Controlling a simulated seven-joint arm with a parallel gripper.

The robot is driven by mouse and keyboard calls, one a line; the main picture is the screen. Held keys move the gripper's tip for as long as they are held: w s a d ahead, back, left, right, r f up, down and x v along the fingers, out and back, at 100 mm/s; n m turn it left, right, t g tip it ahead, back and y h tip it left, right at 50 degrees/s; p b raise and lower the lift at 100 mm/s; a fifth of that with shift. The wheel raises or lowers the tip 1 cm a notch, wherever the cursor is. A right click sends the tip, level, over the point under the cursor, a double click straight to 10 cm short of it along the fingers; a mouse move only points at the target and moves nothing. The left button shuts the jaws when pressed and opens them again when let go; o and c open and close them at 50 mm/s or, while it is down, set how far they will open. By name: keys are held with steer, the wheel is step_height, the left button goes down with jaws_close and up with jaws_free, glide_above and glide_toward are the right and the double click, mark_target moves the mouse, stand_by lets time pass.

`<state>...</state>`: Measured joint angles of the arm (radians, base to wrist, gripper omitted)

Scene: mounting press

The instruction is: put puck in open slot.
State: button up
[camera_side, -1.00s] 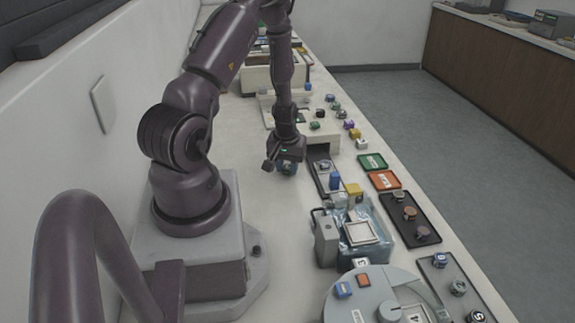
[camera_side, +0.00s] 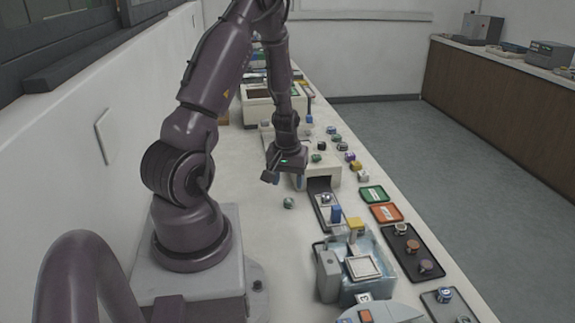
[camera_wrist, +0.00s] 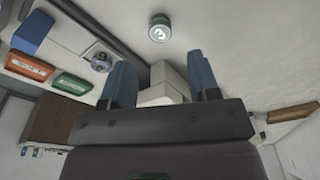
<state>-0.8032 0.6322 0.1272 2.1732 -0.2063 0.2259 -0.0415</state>
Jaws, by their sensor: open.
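A green puck marked 3 (camera_wrist: 160,27) stands alone on the pale bench, and it also shows in the side view (camera_side: 288,203). My gripper (camera_wrist: 162,78) is open, with its two blue fingers apart and no puck between them. In the side view my gripper (camera_side: 286,180) hangs above the bench, beyond the green puck and apart from it. A black tray (camera_side: 413,262) at the bench's right edge holds several pucks. A second dark tray (camera_side: 432,304) is partly cut off below. I cannot tell which slot is open.
A pale machine (camera_side: 322,174) with a dark track stands right of my gripper; a puck (camera_side: 326,198) and a blue block (camera_side: 336,214) are on it. A clear-sided box (camera_side: 364,277) stands nearer. Bench around the green puck is clear.

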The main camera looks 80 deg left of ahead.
steer(key=w+d+r+m+t, duration=0.1)
steer(key=w+d+r+m, duration=0.2)
steer(key=d+r, duration=0.6)
steer(key=w+d+r+m+t, duration=0.2)
steer(key=w+d+r+m, duration=0.3)
steer(key=r, duration=0.6)
steer(key=s+d+r+m+t+h, duration=0.1)
steer(key=s+d+r+m, duration=0.3)
steer(key=d, duration=0.9)
steer(key=s+r, duration=0.3)
steer(key=s, duration=0.1)
steer(key=shift+r+m+t, duration=0.25)
steer(key=shift+m+t, duration=0.05)
steer(key=shift+t, duration=0.1)
steer(key=shift+o, duration=0.4)
steer(key=shift+s+d+r, duration=0.15)
steer(key=shift+s+d, duration=0.2)
steer(key=shift+s, duration=0.15)
steer(key=shift+a, duration=0.15)
